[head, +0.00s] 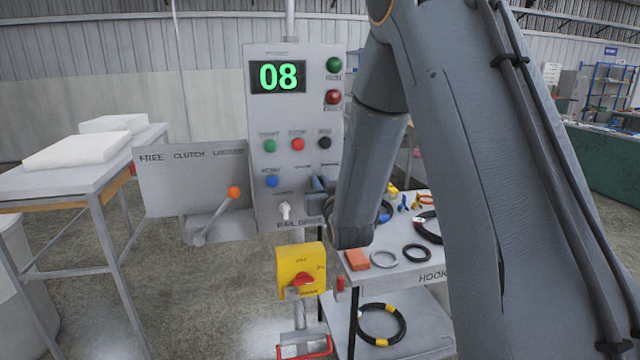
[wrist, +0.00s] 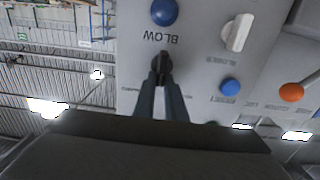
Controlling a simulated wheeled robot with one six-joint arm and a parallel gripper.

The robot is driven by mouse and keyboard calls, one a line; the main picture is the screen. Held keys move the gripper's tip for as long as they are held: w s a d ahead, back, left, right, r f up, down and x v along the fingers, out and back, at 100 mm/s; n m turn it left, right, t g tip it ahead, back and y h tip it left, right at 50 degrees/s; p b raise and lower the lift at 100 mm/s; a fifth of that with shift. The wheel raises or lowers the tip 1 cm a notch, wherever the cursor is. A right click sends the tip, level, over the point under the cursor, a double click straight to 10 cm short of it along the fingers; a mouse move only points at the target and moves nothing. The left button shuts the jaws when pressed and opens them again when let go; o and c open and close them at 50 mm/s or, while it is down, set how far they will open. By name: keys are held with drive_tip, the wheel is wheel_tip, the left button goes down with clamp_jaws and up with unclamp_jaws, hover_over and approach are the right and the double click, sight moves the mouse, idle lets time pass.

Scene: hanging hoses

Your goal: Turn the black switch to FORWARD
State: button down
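The black switch (wrist: 162,63) is on the grey control panel in the wrist view, which shows the panel upside down. My gripper (wrist: 161,80) reaches up to it, with one fingertip on each side of the knob and only a narrow gap between the fingers. It looks shut on the knob. The fingertips partly cover the switch, and the lettering around it is too small to read, so its setting is unclear. In the head view my gripper (head: 318,190) is at the lower right of the control panel (head: 262,120), and my arm hides the switch there.
A white knob (wrist: 237,32) and blue buttons (wrist: 164,12) are close to the switch. The orange-tipped clutch lever (head: 234,193) sticks out at left. A yellow box with a red knob (head: 301,270) is below. A shelf with hoses (head: 415,254) stands at right.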

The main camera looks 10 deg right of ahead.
drive_tip(key=shift+d+f+m+b, duration=0.1)
drive_tip(key=shift+d+m+b, duration=0.15)
drive_tip(key=shift+m+b, duration=1.05)
drive_tip(key=shift+d+f+m+b, duration=0.2)
drive_tip(key=shift+m+b, duration=0.55)
drive_tip(key=shift+m, duration=0.95)
drive_tip(key=shift+d+f+m+b, duration=0.1)
drive_tip(key=shift+d+m+b, duration=0.15)
drive_tip(key=shift+m+b, duration=1.05)
drive_tip(key=shift+m, duration=0.3)
drive_tip(key=c, duration=1.8)
unclamp_jaws()
drive_tip(key=shift+r, duration=0.1)
drive_tip(key=shift+s, duration=0.15)
drive_tip(key=s+b, duration=0.1)
drive_tip(key=s, duration=0.6)
drive_tip(key=shift+s, duration=0.3)
